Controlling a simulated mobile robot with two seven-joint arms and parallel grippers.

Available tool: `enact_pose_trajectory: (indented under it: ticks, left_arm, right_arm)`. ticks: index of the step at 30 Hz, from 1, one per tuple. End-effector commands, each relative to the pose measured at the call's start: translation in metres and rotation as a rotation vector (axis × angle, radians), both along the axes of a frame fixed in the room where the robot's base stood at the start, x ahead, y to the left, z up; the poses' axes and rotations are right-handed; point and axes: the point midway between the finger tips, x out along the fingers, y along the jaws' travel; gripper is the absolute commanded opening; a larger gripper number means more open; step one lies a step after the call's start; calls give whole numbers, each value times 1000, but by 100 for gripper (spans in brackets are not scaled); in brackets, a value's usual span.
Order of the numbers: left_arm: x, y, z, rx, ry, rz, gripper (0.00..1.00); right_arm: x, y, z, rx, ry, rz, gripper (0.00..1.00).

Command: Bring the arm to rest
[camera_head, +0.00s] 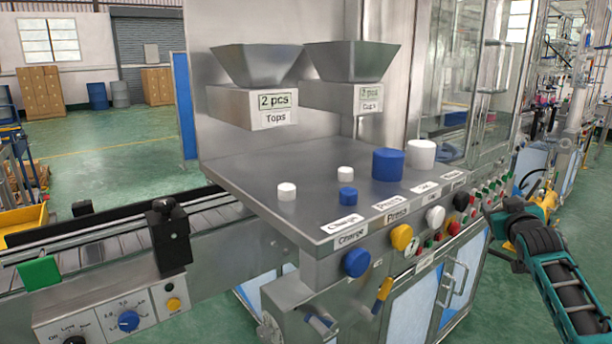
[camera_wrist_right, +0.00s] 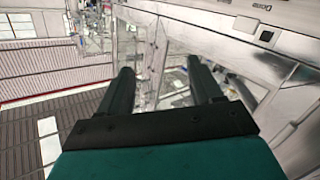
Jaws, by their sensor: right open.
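My right arm comes in from the lower right in the head view, with teal links and a black gripper (camera_head: 500,222) near the right end of the machine's button panel. In the right wrist view the two dark fingers of the right gripper (camera_wrist_right: 158,80) stand apart with nothing between them. The fingers point toward blurred glass and metal machine parts. Whether the gripper touches the panel cannot be told. My left gripper is not in view.
A steel machine table (camera_head: 262,176) bears white and blue caps, a blue cylinder (camera_head: 388,165) and a white cylinder (camera_head: 421,154). Two hoppers hang above it. Coloured buttons line its front edge. A conveyor (camera_head: 105,243) runs at left. Green floor (camera_head: 500,318) shows at lower right.

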Motion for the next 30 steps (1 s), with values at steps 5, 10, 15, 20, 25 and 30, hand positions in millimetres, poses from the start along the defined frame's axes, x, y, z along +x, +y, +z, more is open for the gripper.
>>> enact_pose_trajectory:
  ticks: [5, 10, 15, 20, 25, 30]
  left_arm:
    - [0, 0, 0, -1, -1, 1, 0]
    - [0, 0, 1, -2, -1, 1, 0]
    - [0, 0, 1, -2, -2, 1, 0]
    - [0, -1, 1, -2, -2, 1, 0]
    - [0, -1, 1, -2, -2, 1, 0]
    - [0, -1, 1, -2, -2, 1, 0]
  right_arm:
    - [-34, 62, -91, 0, 103, 101, 65]
    - [-93, 128, -175, 34, 204, 205, 65]
    - [-170, 190, -240, 98, 299, 294, 65]
    - [-249, 240, -277, 180, 379, 356, 65]
    - [-321, 278, -293, 267, 443, 391, 65]
    - [-378, 304, -293, 345, 493, 403, 65]
